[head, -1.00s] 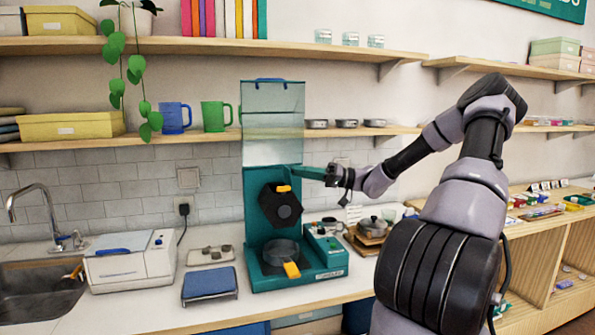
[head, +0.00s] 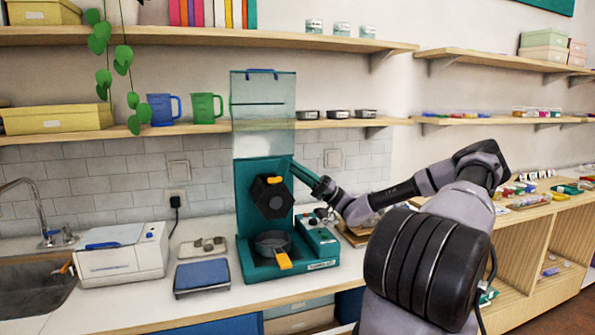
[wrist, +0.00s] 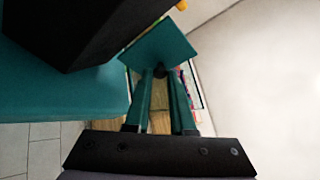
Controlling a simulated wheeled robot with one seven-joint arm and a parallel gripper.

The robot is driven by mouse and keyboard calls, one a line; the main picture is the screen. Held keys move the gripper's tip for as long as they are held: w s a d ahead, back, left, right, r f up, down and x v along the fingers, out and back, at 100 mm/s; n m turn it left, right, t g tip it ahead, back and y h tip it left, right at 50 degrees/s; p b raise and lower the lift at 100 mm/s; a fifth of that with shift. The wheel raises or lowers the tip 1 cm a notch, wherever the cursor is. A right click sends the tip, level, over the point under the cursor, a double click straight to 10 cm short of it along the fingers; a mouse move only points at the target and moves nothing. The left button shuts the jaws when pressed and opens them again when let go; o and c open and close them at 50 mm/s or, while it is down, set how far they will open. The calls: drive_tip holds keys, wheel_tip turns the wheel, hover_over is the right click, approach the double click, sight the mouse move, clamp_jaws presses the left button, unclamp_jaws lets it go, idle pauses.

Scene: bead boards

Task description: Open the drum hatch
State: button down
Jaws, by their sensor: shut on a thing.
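The teal drum machine (head: 246,205) stands on the counter with a black many-sided drum (head: 271,197) on its front. A small orange tab (head: 273,180) sits at the drum's top. In the wrist view, the jaws of my gripper (wrist: 166,76) are shut at a flat teal piece (wrist: 158,46) that I take for the lever; the exact contact is unclear. Which part is the hatch is hard to tell.
A dark pan (head: 271,241) with an orange handle sits below the drum. A clear hopper (head: 263,112) rises above it. A control box (head: 318,238) is at the machine's right. A blue scale (head: 202,275) and white device (head: 122,254) stand left.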

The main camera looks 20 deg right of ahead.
drive_tip(key=shift+a, duration=0.1)
drive_tip(key=c, duration=0.8)
unclamp_jaws()
drive_tip(key=shift+o, duration=0.2)
drive_tip(key=v, duration=0.7)
drive_tip(key=shift+f, duration=0.25)
drive_tip(key=shift+s+d, duration=0.1)
drive_tip(key=shift+d, duration=0.15)
